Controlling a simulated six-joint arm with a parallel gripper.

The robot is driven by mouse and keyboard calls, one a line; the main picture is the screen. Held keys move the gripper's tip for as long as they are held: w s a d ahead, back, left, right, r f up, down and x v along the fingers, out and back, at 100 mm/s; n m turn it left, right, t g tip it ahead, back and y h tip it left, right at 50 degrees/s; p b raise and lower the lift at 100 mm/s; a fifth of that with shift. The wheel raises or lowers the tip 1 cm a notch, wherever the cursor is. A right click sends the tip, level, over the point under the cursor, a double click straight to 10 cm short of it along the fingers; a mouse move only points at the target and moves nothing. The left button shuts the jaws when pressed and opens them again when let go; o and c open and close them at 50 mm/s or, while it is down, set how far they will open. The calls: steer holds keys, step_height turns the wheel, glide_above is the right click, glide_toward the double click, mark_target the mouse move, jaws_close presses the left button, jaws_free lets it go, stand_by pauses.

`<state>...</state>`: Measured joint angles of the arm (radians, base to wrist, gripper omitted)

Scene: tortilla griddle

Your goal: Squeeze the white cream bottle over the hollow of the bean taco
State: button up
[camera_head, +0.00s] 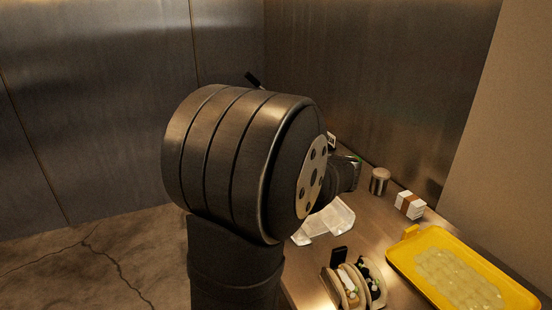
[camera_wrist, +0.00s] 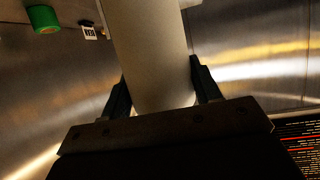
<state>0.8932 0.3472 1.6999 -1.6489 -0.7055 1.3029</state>
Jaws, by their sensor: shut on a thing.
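My gripper (camera_wrist: 160,82) is shut on a pale, smooth cylindrical body, the white cream bottle (camera_wrist: 152,45), with one dark finger on each side. The bottle runs up out of the top of the wrist view, so its far end is hidden. In the head view my arm covers the gripper and the bottle. Two folded tacos stand side by side at the bottom of the head view. The right one, with dark filling and pale bits, looks like the bean taco (camera_head: 375,285). The left taco (camera_head: 345,285) has lighter, mixed filling.
A yellow tray (camera_head: 399,262) of pale food lies right of the tacos. A metal cup (camera_head: 379,181) and a small white-and-brown box (camera_head: 410,204) stand behind. A black upright piece (camera_head: 340,253) is behind the tacos.

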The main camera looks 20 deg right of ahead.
steer(key=s+d+f+n+y, duration=0.1)
steer(key=s+d+f, duration=0.15)
steer(key=s, duration=0.65)
steer(key=s+d+f, duration=0.1)
steer(key=s+d, duration=0.2)
steer(key=s, duration=0.6)
steer(key=s+d+f+n+y, duration=0.1)
steer(key=s+d, duration=0.2)
steer(key=s, duration=0.7)
steer(key=d+f+n+t+h, duration=0.3)
steer(key=d+f+n+h, duration=0.4)
steer(key=n, duration=0.5)
steer(key=shift+w+d, duration=0.2)
steer(key=shift+d, duration=0.55)
steer(key=o, duration=1.1)
steer(key=shift+f+n, duration=0.2)
steer(key=shift+n, duration=0.3)
steer(key=c, duration=1.1)
